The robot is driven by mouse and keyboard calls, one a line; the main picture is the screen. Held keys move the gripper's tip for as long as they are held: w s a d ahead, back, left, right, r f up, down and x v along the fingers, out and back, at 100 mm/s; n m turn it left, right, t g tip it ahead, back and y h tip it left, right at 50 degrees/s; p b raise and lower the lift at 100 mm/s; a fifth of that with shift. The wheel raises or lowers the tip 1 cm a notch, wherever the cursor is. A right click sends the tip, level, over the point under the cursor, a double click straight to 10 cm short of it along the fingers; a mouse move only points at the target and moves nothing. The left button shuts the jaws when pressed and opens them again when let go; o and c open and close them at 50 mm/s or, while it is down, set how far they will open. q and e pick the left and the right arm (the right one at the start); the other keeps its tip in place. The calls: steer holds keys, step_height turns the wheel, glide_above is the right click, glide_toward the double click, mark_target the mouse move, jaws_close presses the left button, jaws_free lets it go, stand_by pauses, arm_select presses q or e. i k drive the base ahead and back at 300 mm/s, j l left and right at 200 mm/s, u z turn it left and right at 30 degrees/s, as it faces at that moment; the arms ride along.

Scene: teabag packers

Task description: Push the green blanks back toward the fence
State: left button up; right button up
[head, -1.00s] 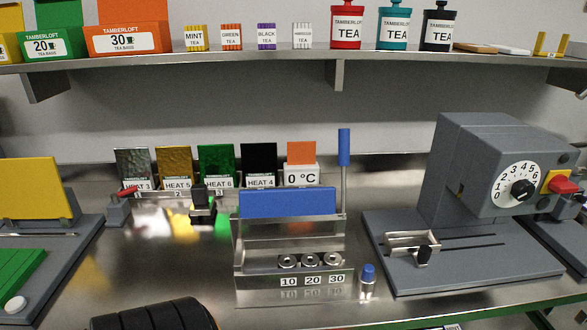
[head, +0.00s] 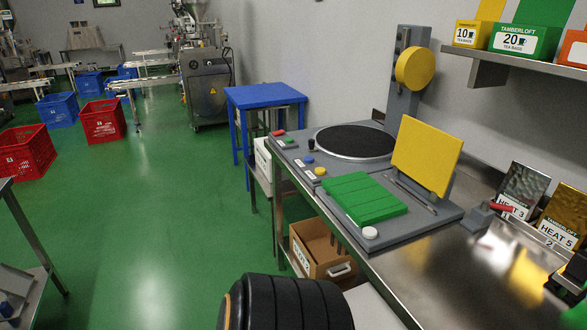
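The green blanks (head: 362,198) lie flat as several green strips side by side on a grey base plate (head: 440,217) on the steel bench. A thin metal rail (head: 411,193) runs along the plate behind them, with a visible strip of grey between; I cannot tell if this is the fence. A yellow panel (head: 428,155) stands tilted upright behind the rail. A white round button (head: 370,232) sits at the near corner of the blanks.
A black turntable disc (head: 355,142) and coloured buttons (head: 308,160) lie left of the blanks. A cardboard box (head: 320,250) is under the bench; a blue table (head: 265,96) stands beyond.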

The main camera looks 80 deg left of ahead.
mark_target(368, 203)
steer(key=u, duration=2.2)
